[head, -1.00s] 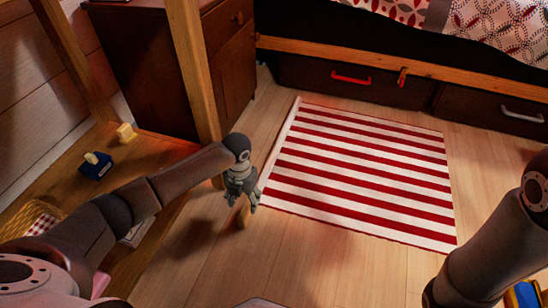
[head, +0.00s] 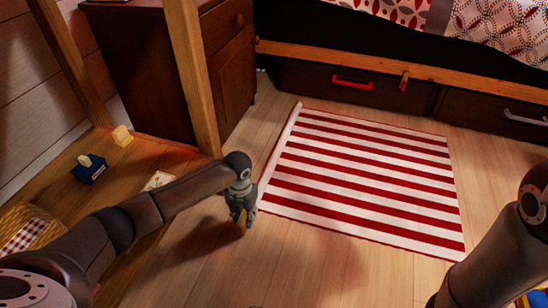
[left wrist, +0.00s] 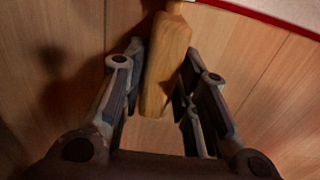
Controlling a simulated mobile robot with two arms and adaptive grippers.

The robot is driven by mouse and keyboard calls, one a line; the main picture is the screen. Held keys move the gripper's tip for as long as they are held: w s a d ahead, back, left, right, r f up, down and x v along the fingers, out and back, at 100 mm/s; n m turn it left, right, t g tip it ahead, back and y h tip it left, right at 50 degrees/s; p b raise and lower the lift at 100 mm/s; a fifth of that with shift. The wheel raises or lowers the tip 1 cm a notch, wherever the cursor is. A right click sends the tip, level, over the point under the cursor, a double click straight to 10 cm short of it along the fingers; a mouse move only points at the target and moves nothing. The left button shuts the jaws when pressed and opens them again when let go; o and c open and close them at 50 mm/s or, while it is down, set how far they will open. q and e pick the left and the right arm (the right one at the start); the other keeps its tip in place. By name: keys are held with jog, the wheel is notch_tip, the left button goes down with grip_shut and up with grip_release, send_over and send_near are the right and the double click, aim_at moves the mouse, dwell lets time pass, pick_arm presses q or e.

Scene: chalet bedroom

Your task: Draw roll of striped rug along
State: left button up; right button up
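The striped rug (head: 365,180), red and white, lies mostly flat on the floor in the head view. Its left edge forms a thin pale roll (head: 281,150). My left gripper (head: 243,222) is low beside the roll's near end. In the left wrist view a wooden rod or handle (left wrist: 165,65) sits between the two fingers of this gripper (left wrist: 163,55). The fingers stand apart on either side of the wood, with no clear grip visible. A pale end and red edging show above it. My right arm enters at the right; its gripper is out of view.
A wooden post (head: 193,75) and brown cabinet (head: 150,60) stand left of the rug. Bed drawers (head: 345,90) border its far side. Bare floor lies in front of the rug (head: 320,265).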

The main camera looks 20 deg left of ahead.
pick_arm(q)
jog(key=c, duration=0.5)
jog(key=shift+o, duration=0.2)
jog(key=shift+d+p, duration=0.35)
jog(key=shift+d, duration=2.2)
jog(key=shift+d+p, duration=0.3)
jog(key=shift+d, duration=2.2)
jog(key=shift+d, duration=2.5)
